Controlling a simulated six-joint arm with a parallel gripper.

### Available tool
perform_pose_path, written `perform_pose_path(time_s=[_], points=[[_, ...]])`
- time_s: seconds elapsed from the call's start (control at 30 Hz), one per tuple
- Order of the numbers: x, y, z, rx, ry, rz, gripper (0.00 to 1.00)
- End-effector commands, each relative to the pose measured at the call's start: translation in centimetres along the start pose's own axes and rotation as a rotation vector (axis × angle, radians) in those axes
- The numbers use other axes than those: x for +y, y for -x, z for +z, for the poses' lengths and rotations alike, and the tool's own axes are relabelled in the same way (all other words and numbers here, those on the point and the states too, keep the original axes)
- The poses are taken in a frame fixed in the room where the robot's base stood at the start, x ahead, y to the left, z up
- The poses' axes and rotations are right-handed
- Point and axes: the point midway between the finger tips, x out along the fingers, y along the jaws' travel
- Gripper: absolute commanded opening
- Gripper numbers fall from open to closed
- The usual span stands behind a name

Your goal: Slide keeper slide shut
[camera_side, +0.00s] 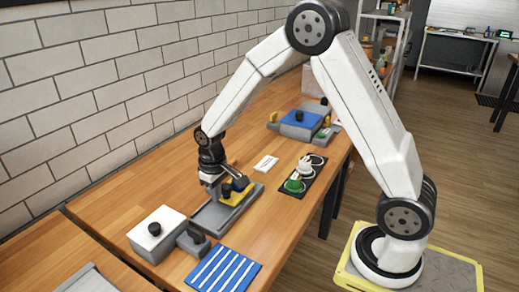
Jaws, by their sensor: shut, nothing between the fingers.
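A long grey base (213,217) lies on the wooden table, with a yellow slide piece (237,197) near its far end. Dark knobs (240,184) stand at the yellow piece; I take this piece to be the keeper slide. My gripper (217,191) points down at the left side of the yellow piece, close to the knobs. It is shut with nothing between its fingers. Whether it touches the slide I cannot tell. The gripper hides part of the base and the slide's left side.
A grey box with a white top and black knob (155,229) and a small grey block (193,240) stand nearer. A blue striped mat (223,270) lies at the front edge. A black tray (293,191), a white card (266,163) and a blue-topped unit (300,121) are beyond. A brick wall runs along the left.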

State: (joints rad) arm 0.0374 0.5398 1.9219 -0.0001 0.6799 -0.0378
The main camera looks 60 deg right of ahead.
Motion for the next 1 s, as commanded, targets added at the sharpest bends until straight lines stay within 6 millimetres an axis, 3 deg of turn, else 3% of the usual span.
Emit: perform_pose_path(time_s=[0.37,1.0], points=[[-0.1,0.5,0.0,0.001,0.000,0.000,0.00],[-0.1,4.0,0.0,0.002,0.000,0.000,0.00]])
